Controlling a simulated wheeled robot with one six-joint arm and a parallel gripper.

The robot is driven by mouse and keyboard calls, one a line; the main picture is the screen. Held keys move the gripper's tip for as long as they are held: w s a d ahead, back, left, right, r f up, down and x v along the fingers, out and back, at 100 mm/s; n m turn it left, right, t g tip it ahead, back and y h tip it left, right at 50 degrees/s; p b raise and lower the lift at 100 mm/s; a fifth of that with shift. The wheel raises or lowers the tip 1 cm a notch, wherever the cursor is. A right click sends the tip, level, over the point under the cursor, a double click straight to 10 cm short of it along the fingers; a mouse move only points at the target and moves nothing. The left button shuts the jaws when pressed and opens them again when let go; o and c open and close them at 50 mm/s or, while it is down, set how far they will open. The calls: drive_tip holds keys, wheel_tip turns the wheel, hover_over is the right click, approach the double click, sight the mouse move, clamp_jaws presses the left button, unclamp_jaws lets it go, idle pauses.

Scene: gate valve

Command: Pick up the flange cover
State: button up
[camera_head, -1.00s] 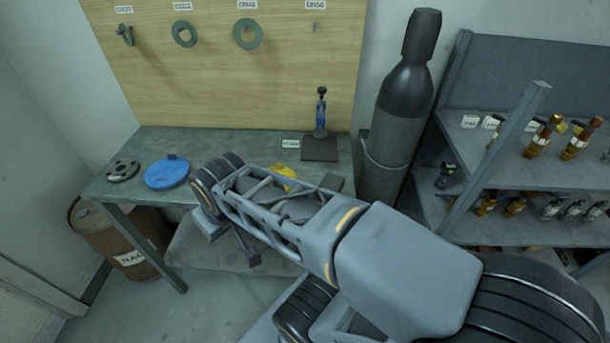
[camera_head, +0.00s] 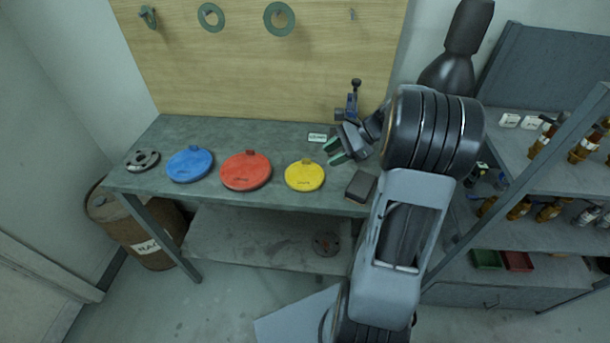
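Three round covers with small tabs lie flat in a row on the workbench (camera_head: 285,137): a blue cover (camera_head: 190,164), a red cover (camera_head: 246,171) and a yellow cover (camera_head: 305,176). Which one is the flange cover I cannot tell. My gripper (camera_head: 335,152) is above the back right of the bench, up and right of the yellow cover. Its two green-tipped fingers are apart and nothing shows between them. My arm hides part of the bench's right end.
A grey metal flange (camera_head: 142,160) lies at the bench's left end. A dark block (camera_head: 361,186) is right of the yellow cover. A small stand (camera_head: 353,98) is behind my gripper. A gas cylinder (camera_head: 463,45) and shelving (camera_head: 545,165) are at the right. A barrel (camera_head: 135,220) stands at the left.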

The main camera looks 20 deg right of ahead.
sight(310, 159)
drive_tip(key=d+m+t, duration=0.1)
drive_tip(key=d, duration=0.1)
drive_tip(key=w+d+f+m+t+y, duration=0.1)
drive_tip(key=d+m, duration=0.1)
drive_tip(key=d, duration=0.1)
drive_tip(key=d+f+m+t+y, duration=0.1)
drive_tip(key=d, duration=0.1)
drive_tip(key=shift+w+d+f, duration=0.15)
drive_tip(key=shift+w+f, duration=0.05)
drive_tip(key=shift+w, duration=0.15)
drive_tip(key=shift+w+d+f+m, duration=0.2)
drive_tip(key=shift+d+m, duration=0.1)
drive_tip(key=shift+m, duration=0.2)
drive_tip(key=shift+w+a+f, duration=0.15)
drive_tip(key=shift+f, duration=0.05)
drive_tip(key=x, duration=0.4)
drive_tip(key=p+x, duration=0.1)
drive_tip(key=x, duration=0.3)
drive_tip(key=p+x, duration=0.1)
drive_tip(key=x, duration=0.3)
drive_tip(key=shift+w+a, duration=0.15)
drive_tip(key=shift+w, duration=0.25)
drive_tip(key=shift+t, duration=0.3)
clamp_jaws()
